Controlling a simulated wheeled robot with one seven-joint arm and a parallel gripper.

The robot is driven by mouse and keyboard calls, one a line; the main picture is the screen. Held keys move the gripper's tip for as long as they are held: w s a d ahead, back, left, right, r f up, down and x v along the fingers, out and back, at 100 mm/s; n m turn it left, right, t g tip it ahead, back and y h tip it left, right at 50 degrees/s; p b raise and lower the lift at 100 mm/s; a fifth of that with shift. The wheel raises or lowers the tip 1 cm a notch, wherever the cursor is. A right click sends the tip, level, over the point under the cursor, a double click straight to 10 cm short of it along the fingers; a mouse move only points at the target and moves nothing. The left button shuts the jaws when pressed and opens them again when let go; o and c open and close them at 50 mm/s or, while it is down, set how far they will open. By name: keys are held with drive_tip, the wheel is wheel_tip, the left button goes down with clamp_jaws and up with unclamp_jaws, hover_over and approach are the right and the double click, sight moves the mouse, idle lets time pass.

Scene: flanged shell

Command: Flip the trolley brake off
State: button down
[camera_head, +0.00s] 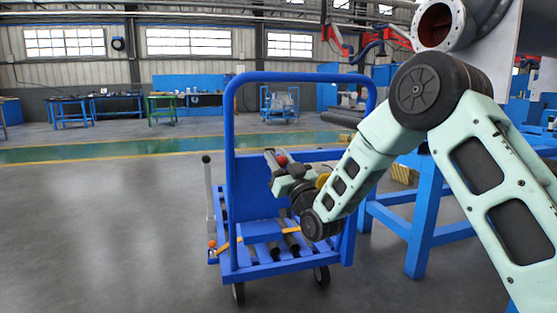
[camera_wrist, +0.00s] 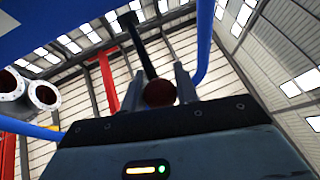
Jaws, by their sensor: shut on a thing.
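The blue trolley (camera_head: 257,190) stands on the floor in front of me, with a tall tube handle frame. A grey upright lever (camera_head: 209,195) with a dark top stands at its left side, with a small orange part at its foot. My gripper (camera_head: 276,160) is inside the handle frame, well to the right of that lever. In the wrist view, my gripper (camera_wrist: 160,88) is shut on a dark red ball knob (camera_wrist: 159,93). A black bar (camera_wrist: 140,45) runs up behind the knob. I cannot tell what the bar joins. The red knob also shows in the head view (camera_head: 281,159).
Dark rollers or tubes (camera_head: 291,242) and a yellow strap (camera_head: 228,244) lie on the trolley's deck. A blue stand (camera_head: 425,215) is close on the right, with a large flanged shell (camera_head: 440,24) above. The floor to the left is clear.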

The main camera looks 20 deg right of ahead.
drive_tip(key=c, duration=1.1)
unclamp_jaws()
drive_tip(key=shift+a+f, duration=0.1)
drive_tip(key=shift+a, duration=0.15)
drive_tip(key=shift+o, duration=0.2)
drive_tip(key=shift+d, duration=0.1)
drive_tip(key=b+v, duration=0.2)
drive_tip(key=v, duration=1.5)
drive_tip(key=shift+s+b, duration=0.2)
drive_tip(key=shift+b, duration=0.1)
